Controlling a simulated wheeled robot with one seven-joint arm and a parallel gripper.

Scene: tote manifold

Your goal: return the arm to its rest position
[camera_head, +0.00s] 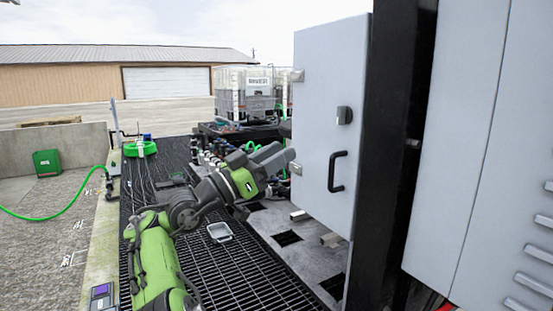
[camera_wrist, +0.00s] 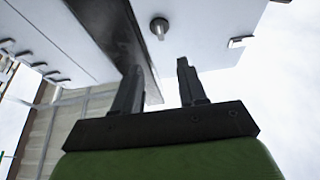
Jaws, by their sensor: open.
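My green and grey arm reaches up from the bottom left of the head view and bends right, its end beside the lower left edge of a light grey cabinet door (camera_head: 320,95). The door stands swung out, with a black handle (camera_head: 337,172) and a small latch knob (camera_head: 344,115). In the wrist view my gripper (camera_wrist: 159,66) is open, with two dark fingers apart and nothing between them. A pale panel (camera_wrist: 205,25) with a round knob (camera_wrist: 159,28) shows beyond the fingertips. I cannot tell the exact distance from the fingers to it.
A dark post (camera_head: 392,140) and closed grey cabinet panels (camera_head: 480,140) fill the right. A small grey tray (camera_head: 220,232) lies on the floor grating (camera_head: 245,275). Pipework stands behind my arm. A green hose reel (camera_head: 140,149) and a low wall (camera_head: 60,145) are at left.

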